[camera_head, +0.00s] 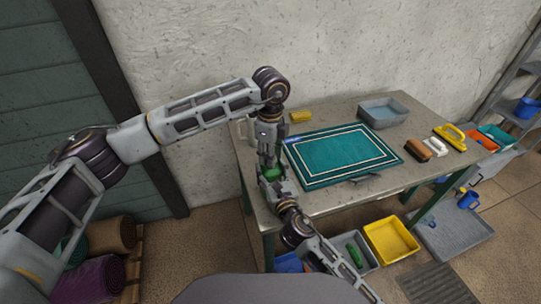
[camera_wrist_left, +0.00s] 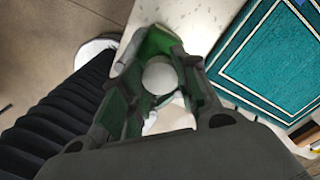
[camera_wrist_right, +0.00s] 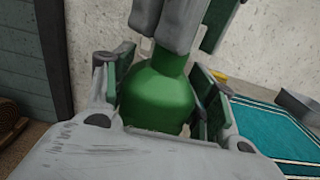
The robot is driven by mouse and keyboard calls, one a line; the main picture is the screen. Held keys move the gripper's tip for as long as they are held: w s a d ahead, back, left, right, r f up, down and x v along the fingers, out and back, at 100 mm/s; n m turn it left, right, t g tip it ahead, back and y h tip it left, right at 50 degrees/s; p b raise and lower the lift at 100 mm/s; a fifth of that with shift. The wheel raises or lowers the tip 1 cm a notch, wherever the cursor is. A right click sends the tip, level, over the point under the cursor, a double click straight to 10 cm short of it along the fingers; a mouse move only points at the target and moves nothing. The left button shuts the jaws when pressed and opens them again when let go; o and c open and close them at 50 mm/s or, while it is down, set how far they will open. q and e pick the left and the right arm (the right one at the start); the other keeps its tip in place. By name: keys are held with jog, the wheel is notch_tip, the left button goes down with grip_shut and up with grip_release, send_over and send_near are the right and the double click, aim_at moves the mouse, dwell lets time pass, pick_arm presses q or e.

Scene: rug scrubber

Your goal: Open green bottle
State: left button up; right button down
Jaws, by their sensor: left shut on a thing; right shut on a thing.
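The green bottle (camera_wrist_right: 158,95) stands upright between the fingers of my right gripper (camera_wrist_right: 160,108), which is shut on its body. In the head view the bottle (camera_head: 271,174) shows only as a small green patch near the table's left edge, mostly hidden by both grippers. My left gripper (camera_head: 268,158) comes from above and is shut at the bottle's top. In the left wrist view a round white cap (camera_wrist_left: 160,77) sits between the fingers of the left gripper (camera_wrist_left: 158,85). I cannot tell whether the cap is still on the neck.
A teal rug (camera_head: 345,153) with white border lines lies on the table (camera_head: 322,202). A grey basin (camera_head: 383,112), a yellow sponge (camera_head: 300,116) and several brushes (camera_head: 449,134) are also on it. Bins (camera_head: 391,240) are on the floor.

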pick_arm(q)
jog(key=shift+r, duration=0.8)
jog(key=shift+r, duration=1.9)
pick_arm(e)
jog(key=shift+c, duration=2)
grip_release()
jog(key=shift+s, duration=0.2)
jog(key=v, duration=1.1)
jog(key=shift+s, duration=0.25)
jog(key=shift+d, duration=0.15)
